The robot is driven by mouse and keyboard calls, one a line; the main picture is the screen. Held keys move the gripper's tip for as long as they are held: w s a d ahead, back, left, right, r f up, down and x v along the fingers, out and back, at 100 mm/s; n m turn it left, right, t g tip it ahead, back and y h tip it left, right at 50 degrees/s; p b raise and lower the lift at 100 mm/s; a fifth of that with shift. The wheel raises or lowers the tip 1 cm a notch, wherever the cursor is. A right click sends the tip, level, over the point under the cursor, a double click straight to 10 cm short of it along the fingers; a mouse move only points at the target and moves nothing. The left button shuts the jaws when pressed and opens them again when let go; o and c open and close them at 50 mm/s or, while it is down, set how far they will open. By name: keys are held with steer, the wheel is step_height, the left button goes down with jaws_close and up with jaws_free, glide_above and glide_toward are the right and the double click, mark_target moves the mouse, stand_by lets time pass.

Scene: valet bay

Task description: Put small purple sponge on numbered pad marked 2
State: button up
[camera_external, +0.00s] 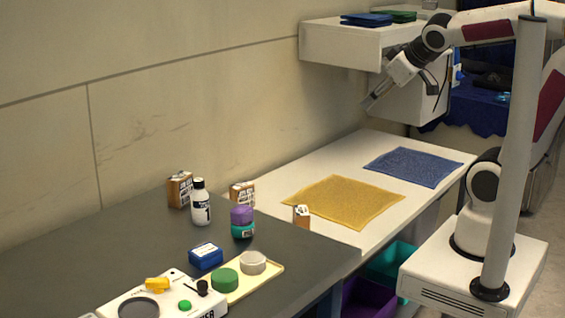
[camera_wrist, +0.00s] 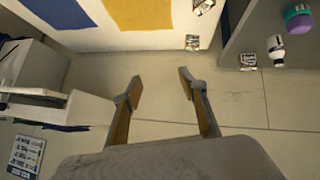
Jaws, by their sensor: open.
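A small purple round piece (camera_external: 241,215), possibly the sponge, sits on top of a teal-green round piece (camera_external: 243,231) on the dark counter. The purple piece also shows in the wrist view (camera_wrist: 297,14) at the top right. I cannot make out a pad marked 2; the only readable number is a 1 on a white bottle (camera_external: 201,208). My gripper (camera_external: 372,101) is high above the back of the white counter, far to the right of the purple piece. In the wrist view its fingers (camera_wrist: 158,84) are apart with nothing between them.
A yellow cloth (camera_external: 345,200) and a blue cloth (camera_external: 413,166) lie flat on the white counter. Several labelled boxes, a blue box (camera_external: 206,256) and a cream tray (camera_external: 262,280) with green and grey round pieces stand nearby. A white shelf (camera_external: 345,45) hangs close to my gripper.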

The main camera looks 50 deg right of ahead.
steer(key=s+a+f+g+y, duration=0.1)
steer(key=s+a+f, duration=0.1)
steer(key=s, duration=0.4)
steer(key=s+a+f+g+y, duration=0.1)
steer(key=s+a+f+g, duration=0.1)
steer(key=s, duration=0.4)
steer(key=shift+s+a+f+m, duration=0.35)
steer(key=shift+a+f, duration=0.2)
steer(key=shift+f, duration=0.25)
